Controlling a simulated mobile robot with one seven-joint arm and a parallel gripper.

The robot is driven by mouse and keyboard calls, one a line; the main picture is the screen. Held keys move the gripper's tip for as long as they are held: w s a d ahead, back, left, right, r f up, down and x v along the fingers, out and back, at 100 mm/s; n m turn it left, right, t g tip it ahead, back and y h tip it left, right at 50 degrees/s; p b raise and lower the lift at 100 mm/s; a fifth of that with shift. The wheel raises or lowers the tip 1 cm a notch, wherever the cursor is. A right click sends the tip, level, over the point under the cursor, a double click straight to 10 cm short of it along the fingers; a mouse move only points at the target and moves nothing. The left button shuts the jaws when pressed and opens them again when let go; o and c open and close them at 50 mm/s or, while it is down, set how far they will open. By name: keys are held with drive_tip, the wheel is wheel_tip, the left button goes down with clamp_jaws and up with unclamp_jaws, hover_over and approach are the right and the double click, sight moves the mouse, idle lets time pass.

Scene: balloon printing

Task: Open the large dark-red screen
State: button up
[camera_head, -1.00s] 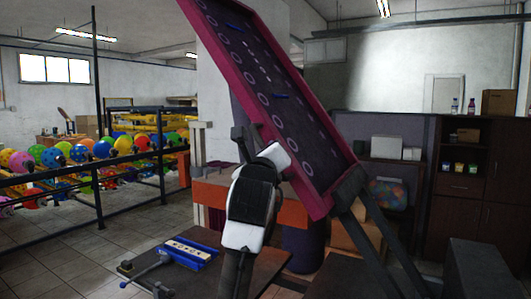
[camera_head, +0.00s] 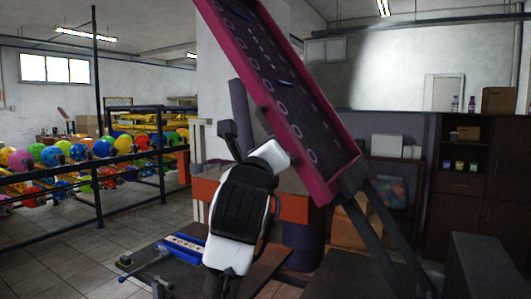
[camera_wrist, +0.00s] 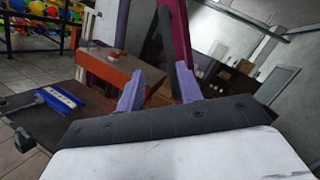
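The large dark-red screen (camera_head: 285,95) is a long framed panel with rows of pale rings. In the head view it is raised and steeply tilted, its lower end by dark support struts (camera_head: 385,230). Its red frame also shows in the wrist view (camera_wrist: 181,35), beyond my gripper. My gripper (camera_wrist: 160,70) has its two purple fingers apart, with nothing clearly held between them. In the head view my arm stands in front of the screen's left edge, and my fingers cannot be made out. I cannot tell whether my gripper touches the frame.
An orange-sided table (camera_head: 205,190) stands behind my arm. A blue-and-white tool (camera_head: 185,247) lies on a dark board at lower left. Balloon racks (camera_head: 80,165) fill the left side. Shelves (camera_head: 465,180) and a dark box (camera_head: 478,270) stand at right. Floor shows at lower left.

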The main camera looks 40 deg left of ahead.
drive_tip(key=b+v, duration=0.1)
drive_tip(key=v, duration=0.5)
drive_tip(key=shift+d+b, duration=0.2)
drive_tip(key=shift+b, duration=0.1)
